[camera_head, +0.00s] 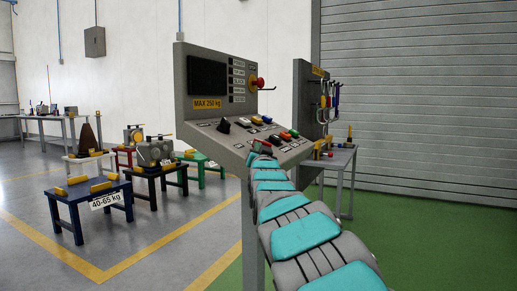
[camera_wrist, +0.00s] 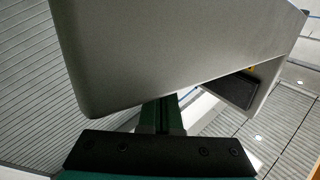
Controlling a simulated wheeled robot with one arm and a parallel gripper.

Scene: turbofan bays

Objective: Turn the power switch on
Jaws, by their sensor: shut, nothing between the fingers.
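The grey control console (camera_head: 215,102) stands in the middle of the head view. Its sloped panel carries a black switch-like part (camera_head: 223,126) at the left and several coloured buttons (camera_head: 268,120). A red knob (camera_head: 260,83) is on the upright part. I cannot read which control is the power switch. My arm reaches up to the panel's front right, and the fingertips are hard to make out there. In the wrist view my gripper (camera_wrist: 163,112) is shut and empty, with its tips at the edge of a large grey console face (camera_wrist: 175,55). I cannot tell whether they touch it.
A grey tool board (camera_head: 310,95) stands close behind the console at the right. Small blue (camera_head: 88,205), black, red and green tables stand at the left. A shutter (camera_head: 420,90) closes the back right. Green floor (camera_head: 440,245) is clear at the right.

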